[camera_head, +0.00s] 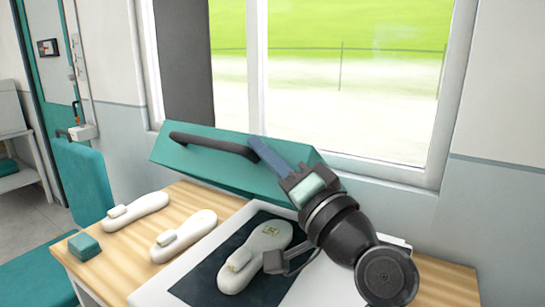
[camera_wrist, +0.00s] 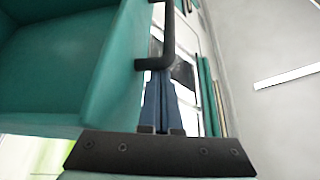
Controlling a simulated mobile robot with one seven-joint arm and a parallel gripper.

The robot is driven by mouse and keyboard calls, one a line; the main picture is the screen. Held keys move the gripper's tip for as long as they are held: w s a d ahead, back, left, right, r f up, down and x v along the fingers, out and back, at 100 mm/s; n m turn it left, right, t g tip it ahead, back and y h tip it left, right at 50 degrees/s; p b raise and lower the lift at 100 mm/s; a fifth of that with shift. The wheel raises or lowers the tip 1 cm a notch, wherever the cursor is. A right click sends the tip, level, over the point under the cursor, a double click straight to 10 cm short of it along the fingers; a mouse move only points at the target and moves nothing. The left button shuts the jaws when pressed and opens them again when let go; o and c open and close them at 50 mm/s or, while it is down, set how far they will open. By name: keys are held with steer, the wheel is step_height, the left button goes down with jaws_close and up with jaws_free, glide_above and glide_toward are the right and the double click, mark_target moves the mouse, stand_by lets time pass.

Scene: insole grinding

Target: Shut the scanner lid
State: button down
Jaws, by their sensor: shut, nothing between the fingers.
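The scanner (camera_head: 150,291) is a white box with a dark bed on the wooden table. Its teal lid (camera_head: 215,171) stands raised at the back, tilted, with a black bar handle (camera_head: 212,144). A white insole (camera_head: 255,258) lies on the dark bed. My gripper (camera_head: 258,144) is shut and empty, its blue fingers by the right end of the handle. In the wrist view the lid (camera_wrist: 60,60) fills the left, and the fingertips (camera_wrist: 160,76) are close to one end of the handle (camera_wrist: 169,35). I cannot tell whether they touch it.
Two more white insoles (camera_head: 137,211) (camera_head: 183,235) and a small teal block (camera_head: 84,246) lie on the table (camera_head: 190,193) left of the scanner. A teal chair (camera_head: 84,185) stands at the left. A window (camera_head: 345,80) is behind the lid.

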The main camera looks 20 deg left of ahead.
steer(key=s+a+f+n+g+y+b, duration=0.1)
steer(key=s+f+n+b, duration=0.3)
steer(key=f+b, duration=0.7)
steer(key=s+a+f+n+g+y+b, duration=0.1)
steer(key=s+f+n+b, duration=0.3)
steer(key=s+f+b, duration=0.4)
steer(key=shift+a+f+n+g+y+b, duration=0.15)
steer(key=shift+f+n+g+y+b, duration=0.55)
steer(key=shift+f+b, duration=2.7)
step_height(320, 180, up, 2)
steer(key=shift+r+m+b, duration=0.25)
steer(key=shift+m+b, duration=0.05)
steer(key=shift+b, duration=0.85)
